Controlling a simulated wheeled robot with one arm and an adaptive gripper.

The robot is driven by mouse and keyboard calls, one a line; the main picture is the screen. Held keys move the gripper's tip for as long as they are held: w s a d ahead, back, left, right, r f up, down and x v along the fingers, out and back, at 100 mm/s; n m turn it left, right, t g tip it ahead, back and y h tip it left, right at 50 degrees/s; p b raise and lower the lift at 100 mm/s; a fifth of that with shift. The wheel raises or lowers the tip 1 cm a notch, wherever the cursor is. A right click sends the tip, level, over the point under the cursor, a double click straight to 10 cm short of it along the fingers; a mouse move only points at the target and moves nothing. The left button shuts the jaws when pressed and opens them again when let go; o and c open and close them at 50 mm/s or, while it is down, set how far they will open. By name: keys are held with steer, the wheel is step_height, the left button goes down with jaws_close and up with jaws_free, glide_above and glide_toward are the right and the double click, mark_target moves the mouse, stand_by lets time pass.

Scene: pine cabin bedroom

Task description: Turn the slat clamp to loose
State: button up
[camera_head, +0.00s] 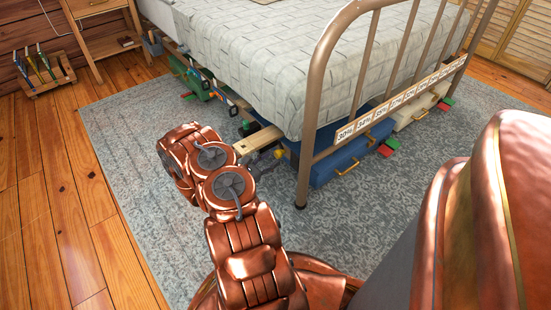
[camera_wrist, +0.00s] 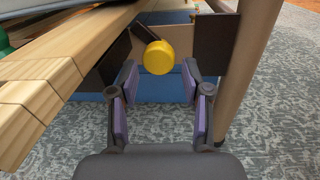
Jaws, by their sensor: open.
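The slat clamp shows in the wrist view as a yellow round knob (camera_wrist: 158,57) with a dark lever behind it, under the bed's side. A wooden slat (camera_wrist: 70,62) runs along the left of it; its end (camera_head: 258,139) also shows in the head view beside the bed corner. My gripper (camera_wrist: 162,95) is open and empty, its purple-padded fingers just short of the knob, one on either side below it.
The metal bed leg (camera_head: 304,165) stands close right of the gripper. Blue (camera_head: 345,155) and cream (camera_head: 412,110) drawers or boxes sit under the bed. A tool rack (camera_head: 47,75) stands at the far left. The rug (camera_head: 130,125) left of the bed is clear.

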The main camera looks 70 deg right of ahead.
mark_target(276, 155)
steer(key=shift+b+x, duration=0.35)
steer(key=shift+x, duration=1.2)
steer(key=c, duration=0.8)
steer(key=shift+c, duration=0.2)
